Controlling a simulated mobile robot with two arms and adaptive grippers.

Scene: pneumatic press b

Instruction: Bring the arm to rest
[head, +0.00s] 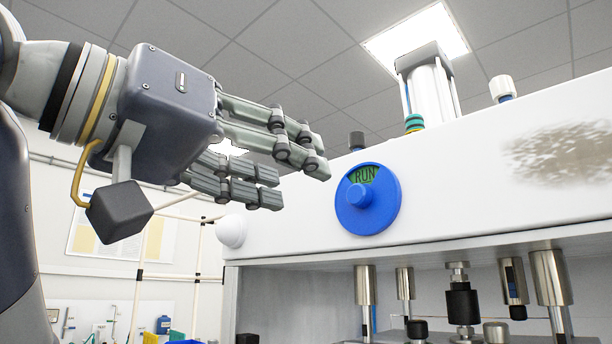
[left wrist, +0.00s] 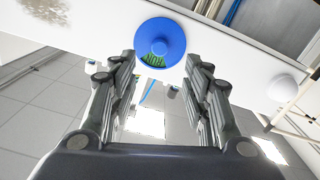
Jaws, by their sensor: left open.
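My left gripper (head: 297,178) is open and empty, raised in front of the white press (head: 470,185). It is up and to the left of a round blue knob (head: 368,199) on the press front. A green window on the knob reads RUN. In the left wrist view the two fingers of the gripper (left wrist: 159,72) are spread apart. The blue knob (left wrist: 160,40) shows beyond the fingertips, apart from them. My right gripper is in neither view.
A white dome (head: 231,231) sticks out at the press's left edge. Metal columns (head: 365,286) stand in the open bay below the panel. A cylinder (head: 430,88) rises on top. A white frame (head: 180,275) and a wall poster stand behind at left.

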